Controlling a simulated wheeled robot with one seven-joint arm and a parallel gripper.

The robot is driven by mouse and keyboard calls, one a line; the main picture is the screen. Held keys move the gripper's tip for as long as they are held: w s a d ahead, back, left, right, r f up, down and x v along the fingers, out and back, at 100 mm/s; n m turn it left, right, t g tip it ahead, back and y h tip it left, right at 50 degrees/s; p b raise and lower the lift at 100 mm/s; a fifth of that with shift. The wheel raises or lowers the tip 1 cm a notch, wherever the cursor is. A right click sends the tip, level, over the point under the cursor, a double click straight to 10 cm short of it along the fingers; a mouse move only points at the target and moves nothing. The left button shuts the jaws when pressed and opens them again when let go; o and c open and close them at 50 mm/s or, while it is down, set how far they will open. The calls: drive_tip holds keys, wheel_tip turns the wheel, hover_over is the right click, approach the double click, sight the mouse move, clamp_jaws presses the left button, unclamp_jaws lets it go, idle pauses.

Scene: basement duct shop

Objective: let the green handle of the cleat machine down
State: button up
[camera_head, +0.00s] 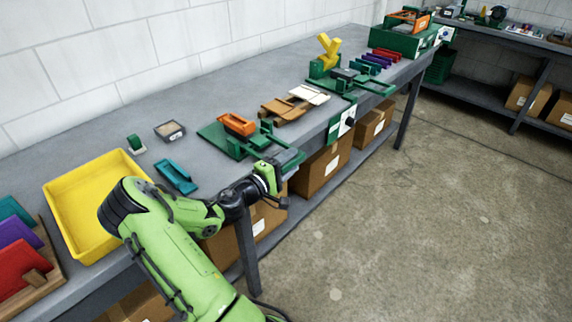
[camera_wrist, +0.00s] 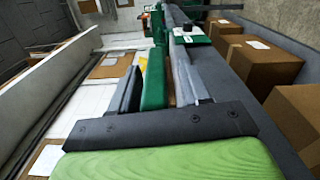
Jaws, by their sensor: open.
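The machine with a green base (camera_head: 222,140) and an orange top block (camera_head: 238,124) stands on the bench. A green bar (camera_head: 290,160) on its near side reaches the bench's front edge; I take it as the cleat machine's handle. My gripper (camera_head: 277,172) is at this bar, beyond the bench edge. In the wrist view my gripper (camera_wrist: 158,75) is open, its dark fingers apart, with a green bar (camera_wrist: 154,85) between them. I cannot tell whether either finger touches it. The tip of the bar's far end is unclear.
A second green machine (camera_head: 322,72) with a raised yellow lever (camera_head: 329,48) stands farther along the bench. A yellow bin (camera_head: 75,190) and a teal tool (camera_head: 176,177) lie to the left. Cardboard boxes (camera_head: 322,168) sit on the shelf below. The floor at right is clear.

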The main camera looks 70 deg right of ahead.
drive_tip(key=p+v, duration=0.1)
drive_tip(key=v, duration=1.4)
drive_tip(key=shift+w+a, duration=0.25)
drive_tip(key=shift+a, duration=0.1)
